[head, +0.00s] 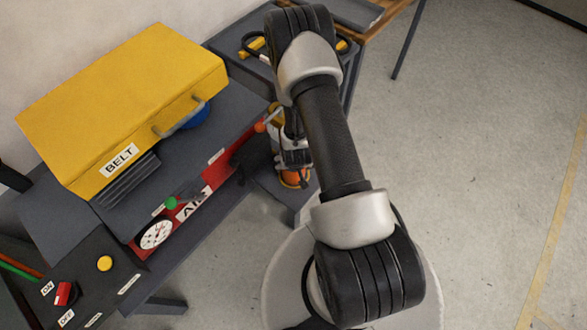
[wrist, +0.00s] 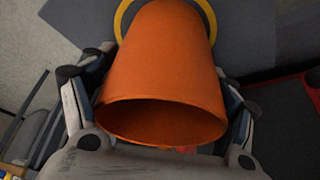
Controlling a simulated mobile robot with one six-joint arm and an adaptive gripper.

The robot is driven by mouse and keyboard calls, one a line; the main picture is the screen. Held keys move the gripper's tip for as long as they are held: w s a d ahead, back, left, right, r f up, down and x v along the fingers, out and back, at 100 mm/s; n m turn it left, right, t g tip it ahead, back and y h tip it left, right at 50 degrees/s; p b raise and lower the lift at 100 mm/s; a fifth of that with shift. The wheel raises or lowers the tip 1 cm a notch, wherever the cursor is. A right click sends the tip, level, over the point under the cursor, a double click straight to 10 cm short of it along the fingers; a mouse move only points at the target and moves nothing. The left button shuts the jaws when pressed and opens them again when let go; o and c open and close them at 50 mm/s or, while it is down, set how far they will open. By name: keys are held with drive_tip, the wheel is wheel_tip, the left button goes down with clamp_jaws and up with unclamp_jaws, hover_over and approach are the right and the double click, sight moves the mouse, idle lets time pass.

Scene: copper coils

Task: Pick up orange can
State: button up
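The orange can (wrist: 165,60) fills the middle of the wrist view, its dark open mouth facing the camera. Its far end overlaps a yellow ring on a dark grey surface. The fingers of my gripper (wrist: 160,75) flank the can on left and right, very near its sides. I cannot tell whether both pads press on it. In the head view my gripper (head: 294,158) points down beside the dark bench, and a small part of the orange can (head: 291,178) shows below it. The rest is hidden by my arm.
A yellow box labelled BELT (head: 125,100) stands on the bench at left. A red AIR panel (head: 190,207), a gauge (head: 156,233) and an orange knob (head: 260,127) are close to the arm. Open floor (head: 480,150) lies to the right.

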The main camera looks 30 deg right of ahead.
drive_tip(key=c, duration=1)
drive_tip(key=shift+o, duration=0.2)
drive_tip(key=shift+r, duration=0.15)
